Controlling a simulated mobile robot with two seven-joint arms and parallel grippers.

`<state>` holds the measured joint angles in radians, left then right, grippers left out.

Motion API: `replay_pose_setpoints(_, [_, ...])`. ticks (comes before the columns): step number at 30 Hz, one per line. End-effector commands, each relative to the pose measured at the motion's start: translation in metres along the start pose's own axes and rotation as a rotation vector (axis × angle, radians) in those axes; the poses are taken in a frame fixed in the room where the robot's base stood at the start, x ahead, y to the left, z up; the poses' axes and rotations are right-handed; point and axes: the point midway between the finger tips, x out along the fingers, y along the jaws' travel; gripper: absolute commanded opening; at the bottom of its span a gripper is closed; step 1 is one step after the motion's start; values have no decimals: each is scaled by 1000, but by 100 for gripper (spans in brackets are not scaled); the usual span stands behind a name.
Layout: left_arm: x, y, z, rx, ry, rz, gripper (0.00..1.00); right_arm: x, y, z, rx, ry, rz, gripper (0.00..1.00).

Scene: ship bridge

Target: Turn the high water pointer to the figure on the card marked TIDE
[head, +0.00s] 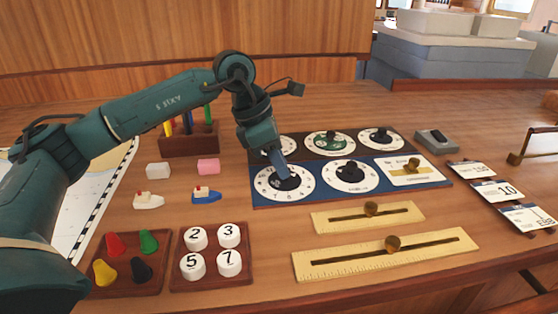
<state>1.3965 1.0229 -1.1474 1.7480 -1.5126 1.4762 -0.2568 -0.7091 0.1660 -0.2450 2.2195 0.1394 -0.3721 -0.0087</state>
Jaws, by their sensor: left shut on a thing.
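My left gripper (284,168) reaches down from the left and is shut on the black pointer knob (287,184) of the front left white dial (268,190) on a blue board (320,190). The fingers hide part of the knob and the dial's far side. Figures ring the dial, but the pointer's exact reading is unclear. Several similar dials share the board and the dark board behind it; their labels are too small to read. Three cards lie at the right: a far card (468,170), a middle card showing 10 (497,192) and a near card (530,216). I cannot read which is marked TIDE.
Two wooden slide rulers with brass knobs (369,216) (388,255) lie in front of the board. Trays of coloured pieces (125,285) and numbered discs (212,282), plus small boats (148,200) (206,195), stand to the left. A grey box (436,140) is at the right.

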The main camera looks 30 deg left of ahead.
Motion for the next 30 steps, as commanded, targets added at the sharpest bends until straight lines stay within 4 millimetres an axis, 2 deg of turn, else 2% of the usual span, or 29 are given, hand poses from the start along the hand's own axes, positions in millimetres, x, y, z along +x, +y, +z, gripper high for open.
replay_pose_setpoints(11, [2,-3,0,-195,-1,82,0,-2,3,3,-10,27,9,36])
replay_pose_setpoints(21, [1,-5,1,-385,-1,161,0,-7,8,-3,-21,66,21,36])
replay_pose_setpoints(30, [0,-5,1,-459,0,191,0,-10,8,0,-21,66,22,36])
